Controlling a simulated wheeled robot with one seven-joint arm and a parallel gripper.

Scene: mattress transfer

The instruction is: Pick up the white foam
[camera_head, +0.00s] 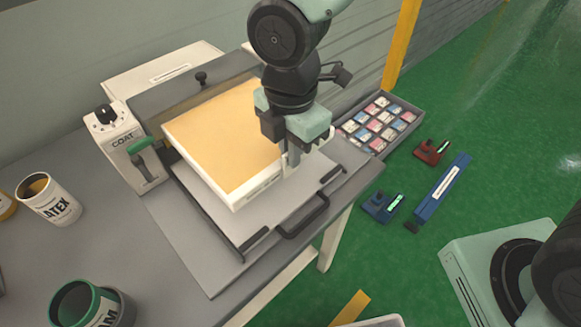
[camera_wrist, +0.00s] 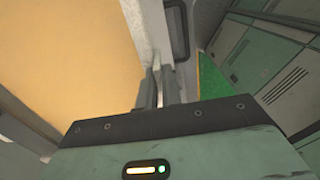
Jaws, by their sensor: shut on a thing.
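The white foam (camera_head: 222,138) is a thick square slab with white sides and a tan-yellow top. It lies over the grey plate of the coating machine on the table. My gripper (camera_head: 290,160) is at the slab's right edge, pointing down, with its fingers shut on that edge. In the wrist view the foam's tan top (camera_wrist: 70,60) fills the left side, and my gripper's fingers (camera_wrist: 160,88) pinch its white rim. I cannot tell whether the slab is raised clear of the plate.
A black handle (camera_head: 305,217) is at the plate's front. A latex can (camera_head: 48,198) and a green-rimmed can (camera_head: 88,305) stand on the table. A sectioned tray (camera_head: 378,124) is at right.

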